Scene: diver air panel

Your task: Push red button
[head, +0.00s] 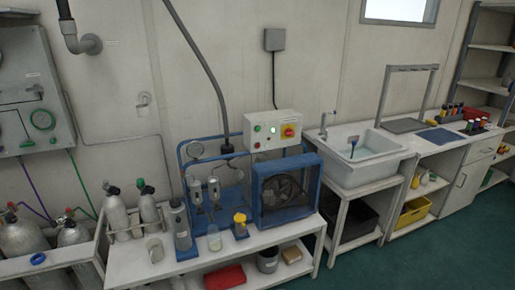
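A pale control box (265,138) is mounted above the blue compressor frame on the bench, near the middle of the head view. Its face carries a lit green indicator (273,130), a small green button (257,128) at the upper left and a small red button (257,145) below that. A larger red knob on a yellow plate (290,131) sits at the right of the face. The small controls are too small to make out in detail. Neither of my grippers is in view, and nothing covers the box.
The blue-framed fan unit (286,188) stands below the box on a white bench (150,270). Bottles and a glass beaker (214,239) stand at the bench front. Gas cylinders (117,215) are at left, a sink (360,150) at right. Green floor (420,260) is open at lower right.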

